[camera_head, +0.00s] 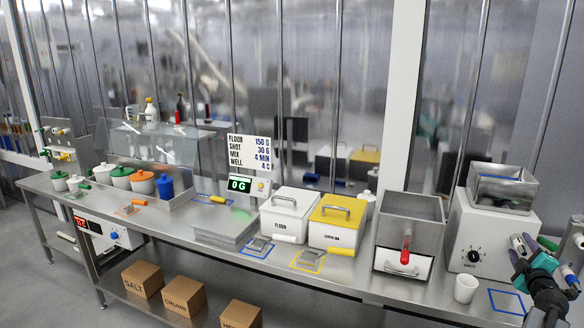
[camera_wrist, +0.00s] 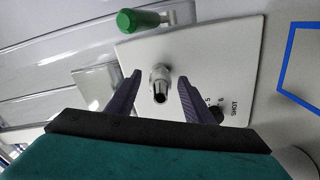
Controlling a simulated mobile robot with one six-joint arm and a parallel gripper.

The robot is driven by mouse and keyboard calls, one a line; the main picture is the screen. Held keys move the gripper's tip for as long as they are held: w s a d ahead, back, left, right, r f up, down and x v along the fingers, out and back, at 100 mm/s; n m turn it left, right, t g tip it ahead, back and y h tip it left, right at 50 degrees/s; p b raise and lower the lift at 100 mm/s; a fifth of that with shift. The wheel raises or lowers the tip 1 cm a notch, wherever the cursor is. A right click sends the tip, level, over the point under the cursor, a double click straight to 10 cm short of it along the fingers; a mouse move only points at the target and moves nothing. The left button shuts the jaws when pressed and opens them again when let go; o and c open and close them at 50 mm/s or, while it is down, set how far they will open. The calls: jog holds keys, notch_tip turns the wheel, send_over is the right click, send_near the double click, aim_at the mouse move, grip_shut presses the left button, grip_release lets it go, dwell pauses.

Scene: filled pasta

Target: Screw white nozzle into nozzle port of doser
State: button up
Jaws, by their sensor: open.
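The doser's white front panel (camera_wrist: 225,60) fills the middle of the wrist view, with a dial (camera_wrist: 216,114) marked SHOT. A short grey-white tube with a dark bore (camera_wrist: 160,84) sticks out of it. I cannot tell whether this is the bare nozzle port or the white nozzle seated in it. My gripper (camera_wrist: 159,86) is open, one dark finger on each side of the tube, with gaps between.
A green-handled lever (camera_wrist: 140,20) is above the tube. A blue outline (camera_wrist: 290,68) lies to the right. In the head view, a white machine with a steel hopper (camera_head: 475,225), a white cup (camera_head: 466,289) and a blue square (camera_head: 492,292) are left of my arm.

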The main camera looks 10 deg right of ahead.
jog(key=n+b, duration=0.2)
jog(key=n, duration=0.2)
jog(key=shift+p, duration=0.35)
dwell(0.7)
grip_shut()
jog(key=shift+r+m+p, duration=0.15)
jog(key=shift+m+p, duration=0.15)
jog(key=shift+p, duration=0.3)
